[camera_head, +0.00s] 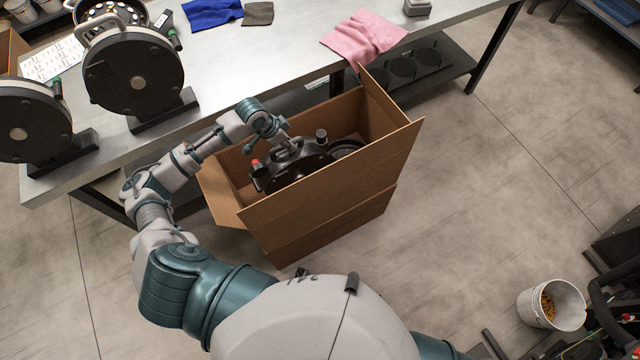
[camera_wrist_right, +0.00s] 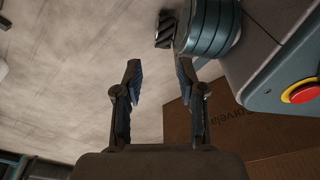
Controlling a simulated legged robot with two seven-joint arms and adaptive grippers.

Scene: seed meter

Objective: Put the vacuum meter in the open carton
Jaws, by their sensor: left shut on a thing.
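The vacuum meter (camera_head: 297,172), a dark round body with a grey handle on top and a red knob at its left, is inside the open carton (camera_head: 330,196). The brown carton stands on the floor with its flaps up, and its walls hide the meter's lower part. My left gripper (camera_head: 286,153) reaches over the carton's far wall and is shut on the meter's handle. I cannot tell whether the meter touches the carton's bottom. My right gripper (camera_wrist_right: 158,80) shows only in the right wrist view, open and empty, with a carton wall (camera_wrist_right: 235,128) behind it.
A long metal table (camera_head: 235,55) runs behind the carton, holding two dark round meters on stands (camera_head: 133,75), blue cloth (camera_head: 212,12) and pink cloth (camera_head: 363,36). A white bucket (camera_head: 551,304) stands at the lower right.

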